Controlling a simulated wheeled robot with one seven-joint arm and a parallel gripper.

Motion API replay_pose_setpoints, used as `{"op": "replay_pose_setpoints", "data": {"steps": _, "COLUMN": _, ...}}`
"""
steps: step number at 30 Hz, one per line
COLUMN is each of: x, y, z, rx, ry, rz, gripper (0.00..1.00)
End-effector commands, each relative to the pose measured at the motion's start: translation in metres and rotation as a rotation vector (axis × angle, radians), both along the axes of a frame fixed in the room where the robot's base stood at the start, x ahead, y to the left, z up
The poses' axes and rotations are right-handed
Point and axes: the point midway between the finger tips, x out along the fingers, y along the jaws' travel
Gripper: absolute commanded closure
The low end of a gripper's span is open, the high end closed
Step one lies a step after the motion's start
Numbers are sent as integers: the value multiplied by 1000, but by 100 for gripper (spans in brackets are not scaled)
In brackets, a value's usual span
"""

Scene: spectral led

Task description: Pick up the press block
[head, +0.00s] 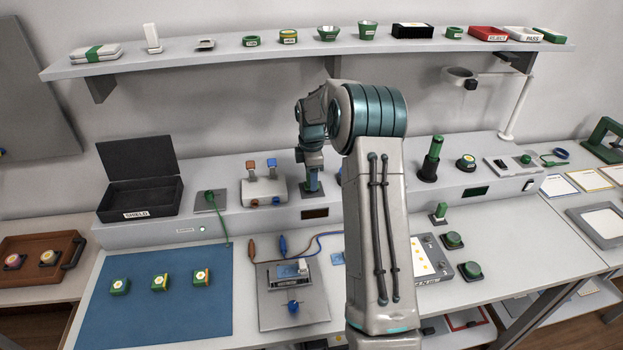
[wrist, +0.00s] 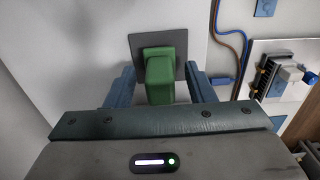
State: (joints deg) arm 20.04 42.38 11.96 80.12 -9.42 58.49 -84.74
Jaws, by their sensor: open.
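A green block, which I take to be the press block, stands on a dark square plate (wrist: 137,44) in the wrist view. The block (wrist: 160,80) is between my two blue fingers. My gripper (wrist: 162,84) is open, with a finger on each side and a gap visible beside the block. In the head view my gripper (head: 312,168) points down over the raised grey ledge at the back of the bench. Green shows at its fingers, and the dark plate (head: 312,190) lies just under it. The fingers partly hide the block there.
A grey unit with an orange and a blue knob (head: 264,190) stands just left of my gripper. A black open box (head: 140,190) is farther left. A dark green cylinder (head: 432,160) stands to the right. A shelf (head: 220,58) runs above. A blue mat (head: 160,320) lies in front.

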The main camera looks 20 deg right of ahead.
Motion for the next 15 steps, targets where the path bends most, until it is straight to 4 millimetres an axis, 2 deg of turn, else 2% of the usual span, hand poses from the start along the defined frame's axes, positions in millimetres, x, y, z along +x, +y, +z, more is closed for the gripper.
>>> {"op": "replay_pose_setpoints", "data": {"steps": 6, "x": 0, "y": 0, "z": -1, "rx": 0, "ry": 0, "rz": 0, "gripper": 51}}
{"op": "replay_pose_setpoints", "data": {"steps": 7, "x": 0, "y": 0, "z": -1, "rx": 0, "ry": 0, "rz": 0, "gripper": 56}}
{"op": "replay_pose_setpoints", "data": {"steps": 9, "x": 0, "y": 0, "z": -1, "rx": 0, "ry": 0, "rz": 0, "gripper": 76}}
{"op": "replay_pose_setpoints", "data": {"steps": 12, "x": 0, "y": 0, "z": -1, "rx": 0, "ry": -1, "rz": 0, "gripper": 100}}
{"op": "replay_pose_setpoints", "data": {"steps": 15, "x": 0, "y": 0, "z": -1, "rx": 0, "ry": -1, "rz": 0, "gripper": 100}}
